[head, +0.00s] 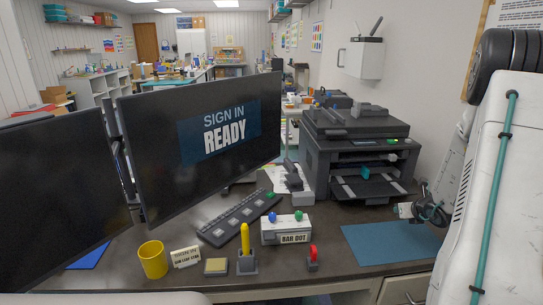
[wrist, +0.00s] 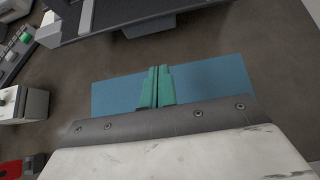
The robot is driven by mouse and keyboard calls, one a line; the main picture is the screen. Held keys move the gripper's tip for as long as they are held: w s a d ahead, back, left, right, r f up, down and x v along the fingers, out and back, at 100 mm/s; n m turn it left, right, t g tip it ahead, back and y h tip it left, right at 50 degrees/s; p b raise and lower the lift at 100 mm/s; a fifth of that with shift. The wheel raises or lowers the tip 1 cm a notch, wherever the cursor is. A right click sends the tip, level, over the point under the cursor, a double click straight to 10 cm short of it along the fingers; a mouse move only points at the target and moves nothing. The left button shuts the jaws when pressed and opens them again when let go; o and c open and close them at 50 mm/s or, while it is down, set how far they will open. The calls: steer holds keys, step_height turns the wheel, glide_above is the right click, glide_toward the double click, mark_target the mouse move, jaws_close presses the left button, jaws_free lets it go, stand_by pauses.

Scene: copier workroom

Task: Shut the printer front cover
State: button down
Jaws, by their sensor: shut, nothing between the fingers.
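The dark printer (head: 350,150) stands on the desk against the right wall in the head view. Its front cover (head: 362,190) is folded down and open, sticking out toward the front, with a teal part (head: 366,173) showing in the opening. A dark edge of the printer front (wrist: 125,14) crosses the top of the wrist view. My gripper (wrist: 157,72) shows there with its teal fingers together and empty, above the blue mat (wrist: 215,80) and apart from the printer. In the head view the fingers are hard to make out beside my arm.
The blue mat (head: 392,245) lies right of the label box (head: 287,230). A keyboard (head: 238,217), a yellow mug (head: 153,259) and a pen stand (head: 246,262) are on the left. A large monitor (head: 200,140) stands behind them. Bare desk lies around the mat.

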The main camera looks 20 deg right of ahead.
steer(key=s+a+r+n+g+y, duration=0.1)
steer(key=a+r+n+y, duration=0.25)
steer(key=a+n, duration=0.45)
steer(key=a+r+n+g+y, duration=0.1)
steer(key=a+r+n+y, duration=0.3)
steer(key=a, duration=0.6)
steer(key=s+a+r+n+g+y, duration=0.1)
steer(key=a+r+n+y, duration=0.15)
steer(key=a+n, duration=0.6)
steer(key=s+a+r+n+g+h, duration=0.2)
steer(key=s+a+r+n, duration=0.4)
steer(key=s+a+n, duration=0.3)
steer(key=s+a+r+n+g+h, duration=0.3)
steer(key=s+a+r+n, duration=0.4)
steer(key=s, duration=0.5)
steer(key=a+n+h, duration=0.1)
steer(key=a+n, duration=0.1)
steer(key=n, duration=0.1)
steer(key=shift+s+a+r+g+h, duration=0.2)
steer(key=shift+a+g+h, duration=0.1)
steer(key=shift+h, duration=0.1)
